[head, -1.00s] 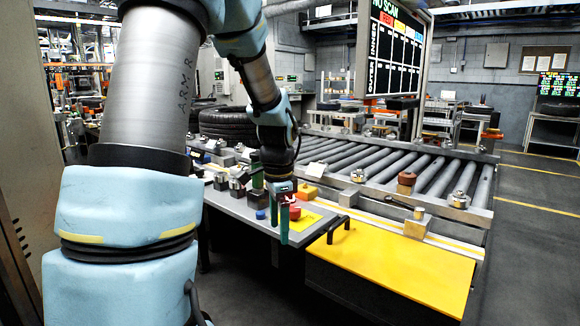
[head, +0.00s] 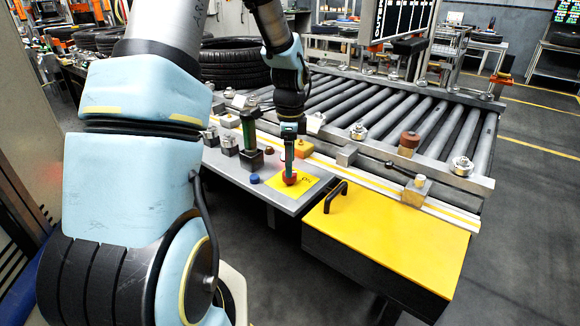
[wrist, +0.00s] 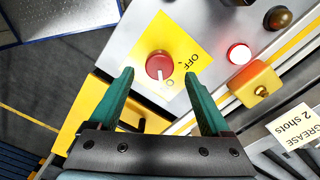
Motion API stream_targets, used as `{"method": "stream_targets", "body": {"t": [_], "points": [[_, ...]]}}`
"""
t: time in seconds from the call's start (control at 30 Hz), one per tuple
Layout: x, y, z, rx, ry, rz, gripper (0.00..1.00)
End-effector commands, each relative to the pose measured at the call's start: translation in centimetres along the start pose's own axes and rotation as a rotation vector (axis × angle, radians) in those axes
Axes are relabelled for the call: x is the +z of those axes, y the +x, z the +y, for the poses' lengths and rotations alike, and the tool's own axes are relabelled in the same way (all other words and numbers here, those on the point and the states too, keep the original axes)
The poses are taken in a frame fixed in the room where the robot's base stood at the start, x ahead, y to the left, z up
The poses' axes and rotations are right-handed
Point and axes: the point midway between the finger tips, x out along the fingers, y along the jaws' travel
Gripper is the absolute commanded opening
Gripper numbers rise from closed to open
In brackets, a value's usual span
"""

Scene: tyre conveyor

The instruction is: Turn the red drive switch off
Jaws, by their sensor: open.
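The red drive switch (wrist: 159,66) is a round knob with a pale pointer bar, on a yellow plate (wrist: 186,40) marked OFF and ON. In the wrist view it lies ahead of and between the two green fingers of my gripper (wrist: 158,92), which are spread apart with nothing between their tips. In the head view the red switch (head: 290,178) shows just below my gripper (head: 289,168), on the grey panel (head: 230,171). I cannot tell whether the fingers touch the knob.
A yellow box (head: 390,233) with a black handle stands right of the panel. A lit red lamp (wrist: 239,54) is beside the plate. The roller conveyor (head: 400,125) lies behind.

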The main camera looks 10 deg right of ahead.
Motion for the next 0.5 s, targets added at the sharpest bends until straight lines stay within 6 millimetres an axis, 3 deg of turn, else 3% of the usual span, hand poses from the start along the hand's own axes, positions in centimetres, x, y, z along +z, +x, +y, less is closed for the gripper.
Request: {"method": "stream_targets", "body": {"t": [0.2, 0.5], "points": [[0.0, 2.5, 0.1, 0.002, 0.0, 0.0, 0.81], [0.0, 3.1, 0.0, 0.0, -0.001, 0.001, 0.81]]}}
